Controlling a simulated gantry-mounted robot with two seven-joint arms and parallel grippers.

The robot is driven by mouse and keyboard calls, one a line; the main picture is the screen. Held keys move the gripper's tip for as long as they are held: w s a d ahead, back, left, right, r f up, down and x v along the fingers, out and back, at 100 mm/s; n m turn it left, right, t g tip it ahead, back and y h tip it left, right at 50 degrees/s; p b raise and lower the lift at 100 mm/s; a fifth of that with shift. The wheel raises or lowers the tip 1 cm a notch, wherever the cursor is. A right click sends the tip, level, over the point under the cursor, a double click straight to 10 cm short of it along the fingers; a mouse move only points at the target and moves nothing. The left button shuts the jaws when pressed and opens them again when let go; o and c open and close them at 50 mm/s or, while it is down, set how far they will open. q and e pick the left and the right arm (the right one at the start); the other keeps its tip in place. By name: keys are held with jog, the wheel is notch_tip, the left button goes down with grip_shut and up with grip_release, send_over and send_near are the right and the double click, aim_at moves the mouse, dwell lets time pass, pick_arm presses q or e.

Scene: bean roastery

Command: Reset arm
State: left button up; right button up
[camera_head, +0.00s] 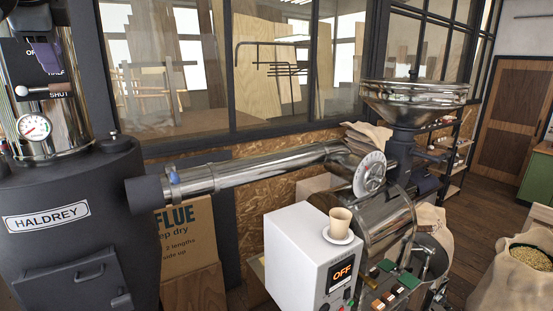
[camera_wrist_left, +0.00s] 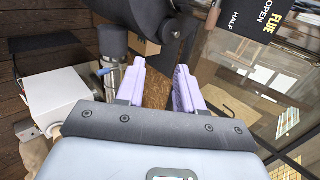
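My left gripper (camera_wrist_left: 160,78) shows in the left wrist view. Its two lilac fingers are apart with nothing held between them. The roaster pipe and wooden board lie beyond them.
The dark HALDREY drum (camera_head: 75,225) stands left, with a metal pipe (camera_head: 255,170) running to the roaster. A white box (camera_head: 305,255) showing OFF bears a cup (camera_head: 340,222) on a saucer. A sack of beans (camera_head: 525,265) stands right. A glazed partition (camera_head: 290,65) closes the back.

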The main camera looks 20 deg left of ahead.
pick_arm(q)
jog(key=w+d+f+p, duration=0.1)
jog(key=w+d+f, duration=0.4)
jog(key=w+f, duration=0.4)
jog(key=w+d+f+p, duration=0.2)
jog(key=w+d+f, duration=0.4)
jog(key=f, duration=0.5)
jog(key=d+f+h+p, duration=0.1)
jog(key=d+f, duration=0.4)
jog(key=f, duration=0.7)
jog(key=d+f+h+p, duration=0.1)
jog(key=d+f, duration=0.4)
jog(key=f, duration=0.7)
jog(key=s+d+f+n+h+p, duration=0.15)
jog(key=s+d+f, duration=0.25)
jog(key=s+f, duration=0.55)
jog(key=s+d+f+h+p, duration=0.2)
jog(key=s+d+f, duration=0.2)
jog(key=s+f, duration=0.5)
jog(key=s+d+f+n+g+h+p, duration=0.1)
jog(key=s+n, duration=0.1)
jog(key=s, duration=0.8)
jog(key=s+d+f+n+g+p, duration=0.1)
jog(key=s+f+n, duration=0.1)
jog(key=s, duration=0.9)
jog(key=shift+d+n+h, duration=0.3)
jog(key=shift+n+h, duration=0.05)
pick_arm(e)
notch_tip(320, 180, up, 11)
jog(key=w+a, duration=0.1)
